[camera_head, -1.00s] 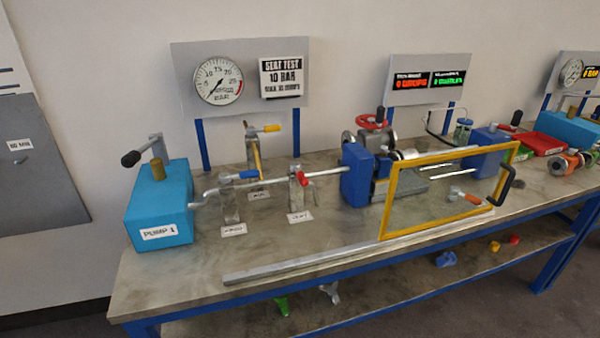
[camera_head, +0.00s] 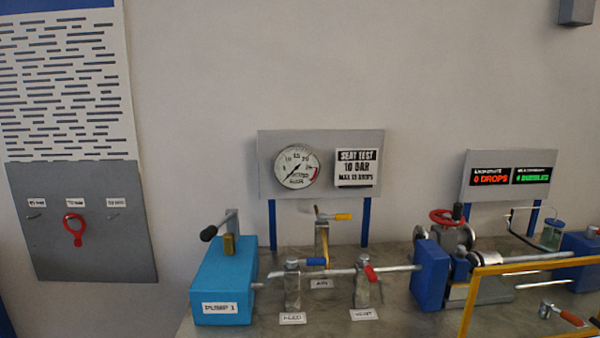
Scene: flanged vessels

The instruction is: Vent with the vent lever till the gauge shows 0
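The vent lever (camera_head: 371,273) has a red handle and sits on a valve post at the front of the pipe, behind a small label that seems to read VENT (camera_head: 364,314). The handle slants down across the pipe line. The round white pressure gauge (camera_head: 298,167) is on a grey panel above the bench. Its thin needle seems to point to the lower left, near the low end of the scale; the exact reading is too small to tell. Neither of my grippers is in view, and nothing touches the lever.
The blue pump (camera_head: 225,283) stands left of the valves. A blue-handled lever (camera_head: 316,262) and a yellow-handled lever (camera_head: 342,217) are close by. A yellow-framed guard (camera_head: 470,300) and blue clamp block (camera_head: 431,275) stand to the right. A board with a red tag (camera_head: 74,230) hangs left.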

